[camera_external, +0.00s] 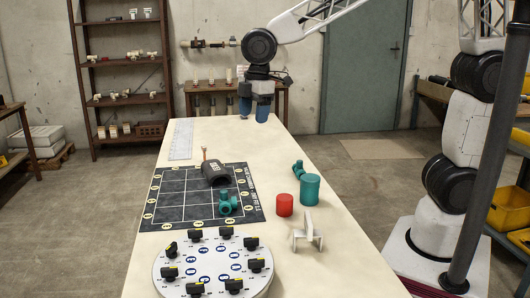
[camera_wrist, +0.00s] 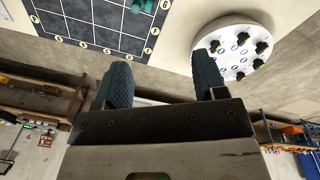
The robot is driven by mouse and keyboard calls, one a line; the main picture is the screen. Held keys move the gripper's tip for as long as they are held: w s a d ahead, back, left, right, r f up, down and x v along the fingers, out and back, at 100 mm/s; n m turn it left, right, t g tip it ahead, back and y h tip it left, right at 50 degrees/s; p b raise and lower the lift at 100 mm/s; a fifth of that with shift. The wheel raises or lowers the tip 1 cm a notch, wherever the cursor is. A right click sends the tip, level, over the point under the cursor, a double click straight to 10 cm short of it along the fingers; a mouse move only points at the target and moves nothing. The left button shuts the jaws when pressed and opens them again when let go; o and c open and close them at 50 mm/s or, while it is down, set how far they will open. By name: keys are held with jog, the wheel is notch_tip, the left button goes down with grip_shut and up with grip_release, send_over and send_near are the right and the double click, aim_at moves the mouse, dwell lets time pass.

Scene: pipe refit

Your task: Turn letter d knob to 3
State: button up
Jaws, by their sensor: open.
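A round white dial board (camera_external: 212,272) with several black knobs and blue letters stands at the near end of the table in the external view. It also shows at the upper right in the wrist view (camera_wrist: 236,68). The letters are too small to tell which knob is d, and the knob settings cannot be read. My gripper (camera_external: 255,108), with blue fingertips, is open and empty above the far end of the table, well away from the dial board. In the wrist view my gripper's fingers (camera_wrist: 160,85) are spread with nothing between them.
A ruler (camera_external: 181,140) lies at the far left.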

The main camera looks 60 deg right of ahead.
jog(key=a+f+n, duration=0.3)
jog(key=a, duration=0.7)
jog(key=a+f+n, duration=0.3)
jog(key=a+f, duration=0.1)
jog(key=a, duration=0.7)
jog(key=n+g, duration=0.1)
jog(key=n, duration=0.5)
send_over(169, 268)
jog(key=shift+h, duration=0.3)
notch_tip(169, 268, down, 8)
jog(key=shift+f, duration=0.1)
jog(key=shift+f, duration=3.9)
jog(key=shift+c, duration=0.5)
jog(key=c, duration=0.8)
